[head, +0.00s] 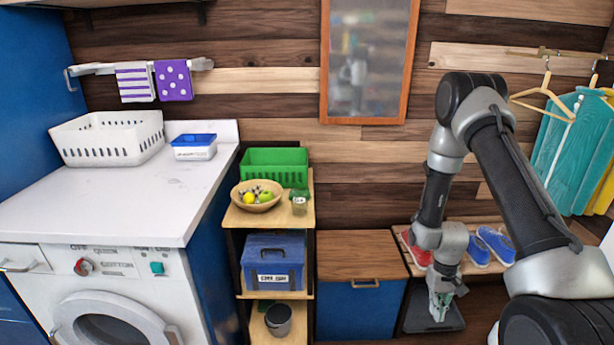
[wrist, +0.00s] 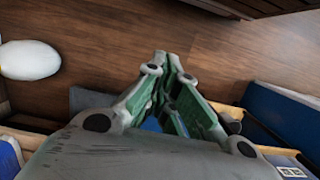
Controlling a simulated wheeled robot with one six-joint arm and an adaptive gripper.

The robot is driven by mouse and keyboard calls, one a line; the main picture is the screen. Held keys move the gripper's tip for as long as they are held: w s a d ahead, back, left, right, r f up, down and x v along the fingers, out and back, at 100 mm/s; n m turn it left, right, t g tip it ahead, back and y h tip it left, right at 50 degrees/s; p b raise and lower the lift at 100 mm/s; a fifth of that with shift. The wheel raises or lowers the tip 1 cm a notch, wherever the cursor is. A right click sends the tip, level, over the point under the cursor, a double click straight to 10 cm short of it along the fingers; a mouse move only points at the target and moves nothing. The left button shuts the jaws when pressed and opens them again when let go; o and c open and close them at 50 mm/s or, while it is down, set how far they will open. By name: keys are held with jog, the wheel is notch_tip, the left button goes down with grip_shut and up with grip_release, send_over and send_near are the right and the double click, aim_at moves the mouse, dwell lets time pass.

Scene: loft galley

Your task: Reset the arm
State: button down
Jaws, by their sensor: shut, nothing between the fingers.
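My gripper (head: 439,304) hangs at the end of my arm in the right part of the head view, pointing down in front of the shoe bench. In the wrist view my gripper (wrist: 172,62) has its green-padded fingers closed together at the tips, with nothing between them. My arm is bent, its elbow high and its forearm hanging down. It stands clear of the counter and the shelf.
Red shoes (head: 415,248) and blue shoes (head: 493,245) sit on the bench behind my gripper. A wooden-topped blue cabinet (head: 360,255) and a shelf with a fruit bowl (head: 257,196) stand left. Clothes (head: 572,150) hang right. A washing machine (head: 110,290) is far left.

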jog(key=s+r+t, duration=0.2)
jog(key=s+r, duration=0.4)
jog(key=r, duration=1)
jog(key=s+a+r+t, duration=0.1)
jog(key=s+r, duration=0.5)
jog(key=r, duration=1)
jog(key=s+a+r+t, duration=0.1)
jog(key=s+r+t, duration=0.2)
jog(key=r, duration=1.4)
jog(key=s, duration=0.3)
jog(key=shift+t, duration=0.4)
